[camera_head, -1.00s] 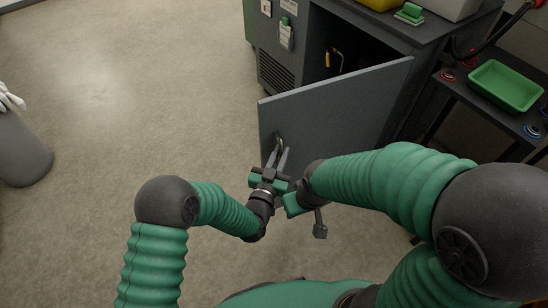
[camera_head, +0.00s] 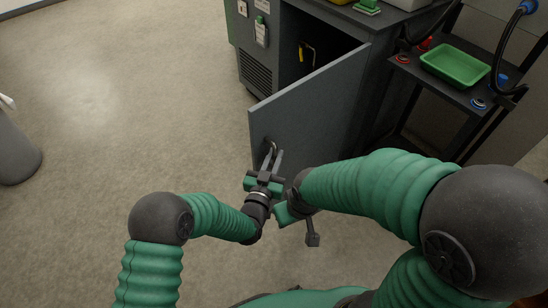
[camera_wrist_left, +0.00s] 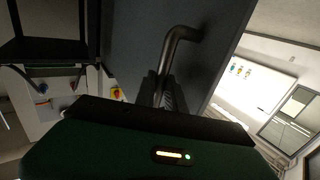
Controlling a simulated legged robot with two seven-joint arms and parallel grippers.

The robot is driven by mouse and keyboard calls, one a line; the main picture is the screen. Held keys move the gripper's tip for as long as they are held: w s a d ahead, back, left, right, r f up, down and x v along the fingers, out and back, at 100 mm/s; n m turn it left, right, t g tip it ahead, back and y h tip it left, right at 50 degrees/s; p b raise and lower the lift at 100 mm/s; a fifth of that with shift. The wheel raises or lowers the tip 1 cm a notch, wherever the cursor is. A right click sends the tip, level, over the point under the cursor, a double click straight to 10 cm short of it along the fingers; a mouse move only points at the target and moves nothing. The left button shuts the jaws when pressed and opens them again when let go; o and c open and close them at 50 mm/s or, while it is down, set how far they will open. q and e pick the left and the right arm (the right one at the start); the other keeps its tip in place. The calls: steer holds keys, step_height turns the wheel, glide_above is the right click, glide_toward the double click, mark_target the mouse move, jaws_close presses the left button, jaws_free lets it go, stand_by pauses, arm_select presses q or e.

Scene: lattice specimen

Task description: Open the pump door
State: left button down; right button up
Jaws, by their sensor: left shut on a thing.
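The pump door (camera_head: 318,108) is a dark grey panel standing open from the front of a grey cabinet, its free edge toward me. A curved metal handle (camera_head: 269,146) is on the door near that edge; it also shows in the left wrist view (camera_wrist_left: 178,42). My left gripper (camera_head: 273,160) is shut on the handle, its fingers around the bar in the left wrist view (camera_wrist_left: 163,88). My right gripper (camera_head: 312,238) is low beside the left one, in front of the door and partly hidden by its own arm; its fingers cannot be made out clearly.
The cabinet (camera_head: 257,58) has a dark open interior with a yellow-handled item (camera_head: 302,52) inside. A dark cart (camera_head: 440,88) with a green tray (camera_head: 454,67) stands right of the door. Open floor (camera_head: 130,110) lies to the left. A grey cylinder (camera_head: 15,150) stands at the far left.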

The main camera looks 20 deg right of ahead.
arm_select(q)
steer(key=c, duration=1.8)
jaws_free()
steer(key=shift+d+r, duration=0.15)
steer(key=shift+d, duration=0.05)
steer(key=o, duration=0.4)
steer(key=shift+d, duration=0.15)
steer(key=shift+a, duration=0.2)
steer(key=p+v, duration=0.3)
steer(key=v, duration=1.3)
steer(key=shift+s+p, duration=0.25)
steer(key=shift+p, duration=0.1)
steer(key=shift+a, duration=0.1)
